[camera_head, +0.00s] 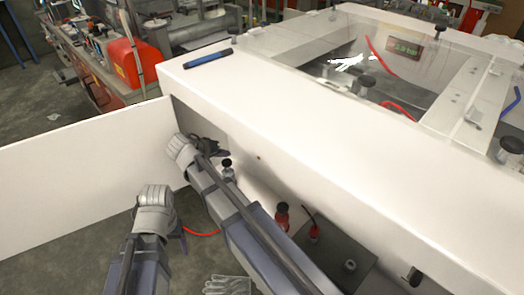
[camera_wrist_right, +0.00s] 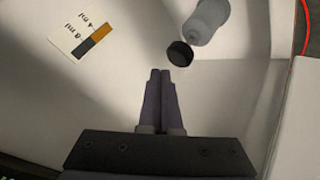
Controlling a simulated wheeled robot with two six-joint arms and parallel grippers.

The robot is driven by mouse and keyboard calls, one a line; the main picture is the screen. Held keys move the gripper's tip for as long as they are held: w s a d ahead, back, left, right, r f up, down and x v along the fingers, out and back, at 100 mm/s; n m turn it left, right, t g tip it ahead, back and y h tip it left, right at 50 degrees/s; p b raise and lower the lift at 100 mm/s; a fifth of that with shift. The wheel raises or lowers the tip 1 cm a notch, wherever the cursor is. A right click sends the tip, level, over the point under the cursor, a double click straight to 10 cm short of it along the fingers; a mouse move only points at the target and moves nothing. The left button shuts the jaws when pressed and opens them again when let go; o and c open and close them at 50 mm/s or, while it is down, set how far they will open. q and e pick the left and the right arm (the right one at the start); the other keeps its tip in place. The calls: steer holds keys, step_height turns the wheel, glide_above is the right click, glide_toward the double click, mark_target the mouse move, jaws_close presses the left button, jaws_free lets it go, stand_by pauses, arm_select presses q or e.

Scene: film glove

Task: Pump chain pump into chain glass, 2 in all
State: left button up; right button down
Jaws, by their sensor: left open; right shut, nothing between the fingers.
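My right gripper (camera_head: 212,147) reaches into the opening under the white cabinet's edge. In the right wrist view its fingers (camera_wrist_right: 160,98) are shut with nothing between them. Just beyond the fingertips is a grey bottle-like body (camera_wrist_right: 207,20) with a round black top (camera_wrist_right: 180,53), apart from them. I cannot tell whether this is the chain pump. In the head view a small dark-topped bottle (camera_head: 227,171) stands beside the right arm. I cannot make out the chain glass for certain. My left gripper (camera_head: 181,235) is open and empty, low in front of the cabinet; its fingers are barely visible.
A marked card (camera_wrist_right: 82,35) with orange and dark bands lies left of the fingers. A white panel (camera_head: 85,178) stands at left. A glove (camera_head: 228,285) lies below.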

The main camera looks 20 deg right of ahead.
mark_target(225, 163)
steer(key=shift+r+p, duration=1.9)
steer(key=shift+r, duration=0.35)
steer(key=shift+f, duration=0.1)
steer(key=s+a+n+g+y+p, duration=0.2)
steer(key=s+a, duration=0.4)
steer(key=s, duration=0.5)
steer(key=s+a+n+g+y+p, duration=0.3)
steer(key=s+a, duration=0.3)
steer(key=s, duration=0.6)
steer(key=shift+a+f+n+y+p, duration=0.2)
steer(key=shift+f+n+y+p, duration=0.15)
steer(key=shift+n+y, duration=0.4)
steer(key=shift+s, duration=0.1)
